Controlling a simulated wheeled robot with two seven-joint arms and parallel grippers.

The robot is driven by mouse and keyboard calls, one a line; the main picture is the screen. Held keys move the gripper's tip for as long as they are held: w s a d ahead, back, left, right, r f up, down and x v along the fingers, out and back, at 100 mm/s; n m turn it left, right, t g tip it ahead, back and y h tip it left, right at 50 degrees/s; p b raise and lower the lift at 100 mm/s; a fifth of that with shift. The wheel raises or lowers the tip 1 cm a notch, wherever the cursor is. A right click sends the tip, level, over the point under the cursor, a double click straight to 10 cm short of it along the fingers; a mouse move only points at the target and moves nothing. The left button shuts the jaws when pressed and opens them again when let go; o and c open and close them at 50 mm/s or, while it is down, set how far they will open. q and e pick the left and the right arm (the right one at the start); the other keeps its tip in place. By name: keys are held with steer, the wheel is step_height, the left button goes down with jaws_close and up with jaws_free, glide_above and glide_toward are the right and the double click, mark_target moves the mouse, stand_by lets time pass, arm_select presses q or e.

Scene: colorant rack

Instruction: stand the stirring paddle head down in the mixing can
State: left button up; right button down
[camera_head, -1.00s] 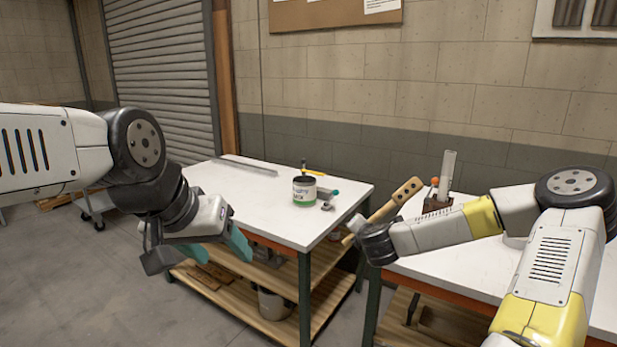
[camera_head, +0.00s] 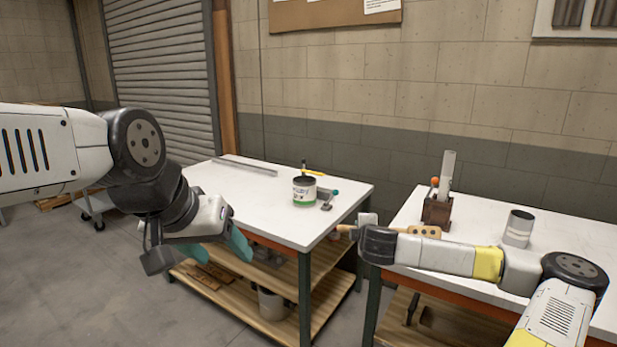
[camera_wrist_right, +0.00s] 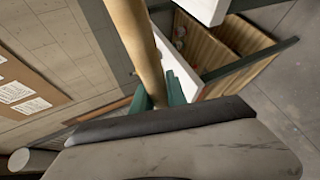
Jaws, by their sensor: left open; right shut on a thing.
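The wooden stirring paddle (camera_head: 425,231) has holes in its head, which shows just behind my right forearm. My right gripper (camera_head: 362,222) is shut on its handle, in the gap between the two tables. In the right wrist view the handle (camera_wrist_right: 140,50) passes between the green fingertips (camera_wrist_right: 158,97). The mixing can (camera_head: 304,191), white and green with a label and dark at the top, stands upright on the left table, apart from the paddle. My left gripper (camera_head: 205,257) is open and empty in front of that table's left side.
The left table (camera_head: 250,200) also holds a metal bar (camera_head: 247,165) and small tools beside the can. The right table (camera_head: 570,250) holds a brown rack (camera_head: 436,211) with a clear tube and a grey can (camera_head: 517,228). A gap separates the tables.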

steer(key=n, duration=0.9)
steer(key=n, duration=0.9)
